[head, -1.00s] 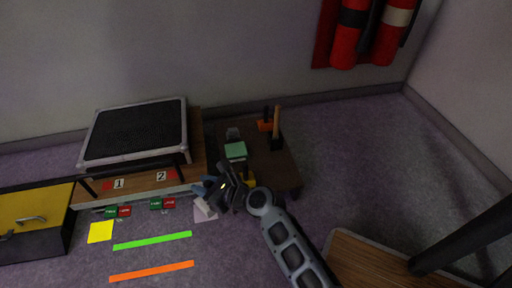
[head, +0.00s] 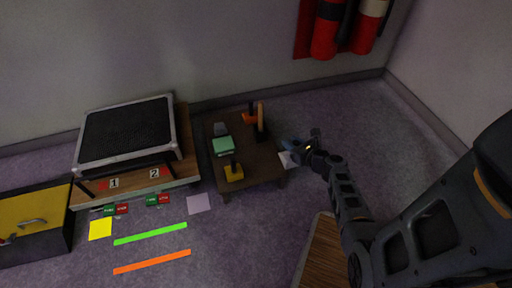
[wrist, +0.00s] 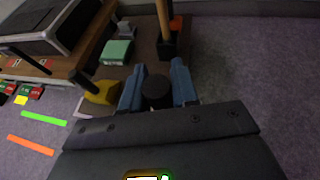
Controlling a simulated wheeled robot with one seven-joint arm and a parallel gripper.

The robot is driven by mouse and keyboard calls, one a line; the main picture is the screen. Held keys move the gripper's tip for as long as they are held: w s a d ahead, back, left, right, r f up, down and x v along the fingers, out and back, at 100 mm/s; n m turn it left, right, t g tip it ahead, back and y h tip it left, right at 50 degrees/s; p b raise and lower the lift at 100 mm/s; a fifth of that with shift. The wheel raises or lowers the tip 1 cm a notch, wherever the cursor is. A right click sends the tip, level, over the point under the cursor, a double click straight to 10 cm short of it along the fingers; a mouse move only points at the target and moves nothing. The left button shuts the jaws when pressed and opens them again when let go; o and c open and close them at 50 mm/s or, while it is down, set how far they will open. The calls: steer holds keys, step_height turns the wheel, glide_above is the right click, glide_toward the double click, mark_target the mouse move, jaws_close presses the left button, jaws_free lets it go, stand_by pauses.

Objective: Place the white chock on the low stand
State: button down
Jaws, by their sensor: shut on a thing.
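My gripper (head: 296,152) is to the right of a low dark-brown table, which looks like the low stand (head: 270,168). In the wrist view my blue fingers (wrist: 158,90) are shut on a black round handle (wrist: 157,88). A pale piece, likely the white chock (head: 287,160), shows just under the fingers in the head view. Its body is hidden behind the handle and my gripper in the wrist view. I cannot tell its height above the floor.
On the table are a yellow chock (head: 233,173), a green block (head: 223,146), a grey piece (head: 220,129), an orange chock (head: 249,118) and an upright wooden post (head: 261,117). A wooden platform (head: 186,140) stands left. A wooden surface (head: 322,257) is in front.

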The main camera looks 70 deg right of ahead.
steer(key=w+f+b, duration=0.7)
steer(key=w+f, duration=0.2)
steer(key=shift+w+d+f+b, duration=0.15)
steer(key=shift+w+f+b, duration=0.15)
steer(key=shift+f+b, duration=0.1)
steer(key=c, duration=0.9)
jaws_free()
steer(key=shift+f, duration=0.1)
steer(key=shift+o, duration=0.2)
